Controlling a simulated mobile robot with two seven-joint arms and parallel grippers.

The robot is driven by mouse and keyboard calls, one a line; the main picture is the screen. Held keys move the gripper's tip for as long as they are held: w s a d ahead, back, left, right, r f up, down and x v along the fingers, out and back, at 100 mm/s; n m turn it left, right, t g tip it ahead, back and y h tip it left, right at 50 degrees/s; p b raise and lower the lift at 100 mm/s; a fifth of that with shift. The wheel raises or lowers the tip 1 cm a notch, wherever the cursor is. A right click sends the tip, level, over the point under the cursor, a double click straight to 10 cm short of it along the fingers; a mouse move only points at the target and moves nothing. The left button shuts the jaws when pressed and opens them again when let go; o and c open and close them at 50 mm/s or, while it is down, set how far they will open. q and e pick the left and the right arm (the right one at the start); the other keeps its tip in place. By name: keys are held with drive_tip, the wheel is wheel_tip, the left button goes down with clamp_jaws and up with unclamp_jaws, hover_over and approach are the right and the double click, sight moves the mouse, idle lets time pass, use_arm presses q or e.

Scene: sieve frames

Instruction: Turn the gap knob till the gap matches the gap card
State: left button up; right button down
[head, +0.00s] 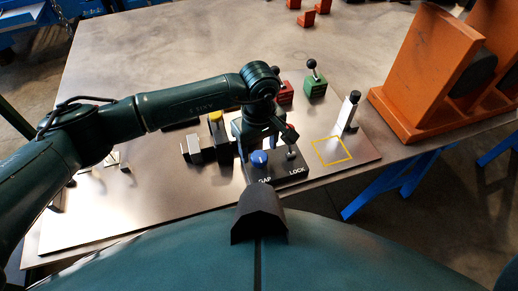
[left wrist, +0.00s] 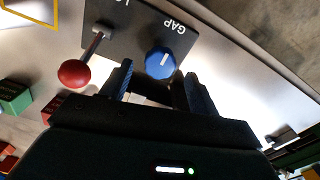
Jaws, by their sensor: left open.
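The blue gap knob (head: 260,158), with a white mark on its face, sits on a dark box lettered GAP and LOCK (head: 292,172). My left gripper (head: 259,141) is open and empty at the knob. In the left wrist view, the open left gripper (left wrist: 158,70) has a finger on each side of the line to the blue knob (left wrist: 160,62). The knob appears just beyond the fingertips; I cannot tell whether they touch it. I cannot make out a gap card. My right gripper is not in view.
A red-balled lock lever (left wrist: 74,73) stands close beside the knob. Grey blocks (head: 195,150) and a yellow-topped part (head: 215,117) are left of the gripper. A yellow square outline (head: 332,151), a white post (head: 348,113) and an orange stand (head: 420,80) are to the right.

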sight(259, 159)
use_arm(q)
drive_tip(key=shift+f, duration=1.3)
drive_tip(key=shift+c, duration=0.4)
drive_tip(key=c, duration=0.9)
